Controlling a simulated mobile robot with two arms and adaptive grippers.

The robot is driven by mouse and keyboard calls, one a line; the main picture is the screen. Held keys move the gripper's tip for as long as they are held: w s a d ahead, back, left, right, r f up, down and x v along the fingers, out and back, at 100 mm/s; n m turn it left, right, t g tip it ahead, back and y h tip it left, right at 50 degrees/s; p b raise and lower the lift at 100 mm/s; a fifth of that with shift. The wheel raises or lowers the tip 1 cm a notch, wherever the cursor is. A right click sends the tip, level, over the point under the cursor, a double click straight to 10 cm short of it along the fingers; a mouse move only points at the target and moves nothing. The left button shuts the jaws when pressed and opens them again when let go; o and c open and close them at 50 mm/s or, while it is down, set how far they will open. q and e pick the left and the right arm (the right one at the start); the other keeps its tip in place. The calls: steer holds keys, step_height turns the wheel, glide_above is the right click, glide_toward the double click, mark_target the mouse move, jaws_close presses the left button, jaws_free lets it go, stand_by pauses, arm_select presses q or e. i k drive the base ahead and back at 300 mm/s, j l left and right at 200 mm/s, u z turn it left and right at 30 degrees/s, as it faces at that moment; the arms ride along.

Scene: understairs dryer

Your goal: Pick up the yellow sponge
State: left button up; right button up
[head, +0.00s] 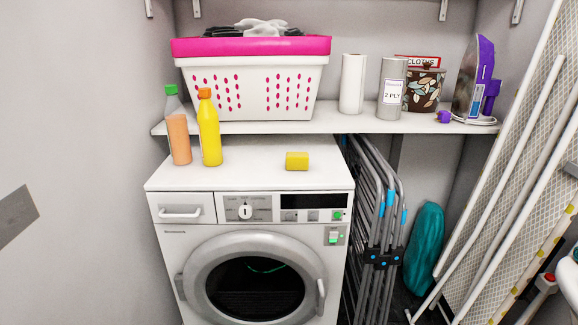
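The yellow sponge (297,161) is a small block lying on the white top of the dryer (245,172), right of its middle and a little back from the front edge. Nothing covers it and nothing touches its sides. Neither of my grippers is in the head view.
An orange bottle (179,130) and a yellow bottle (209,130) stand at the left on the dryer top. Behind is a shelf (300,126) with a pink-rimmed basket (250,88), rolls and an iron. A folded rack (378,220) and ironing board (510,170) stand right.

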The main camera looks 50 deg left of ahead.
mark_target(294, 161)
steer(key=u, duration=1.65)
steer(key=i+l+u, duration=0.15)
steer(key=l+u, duration=0.2)
steer(key=i+l+u, duration=0.1)
steer(key=l+u, duration=0.6)
steer(key=i+l, duration=0.05)
steer(key=l, duration=0.05)
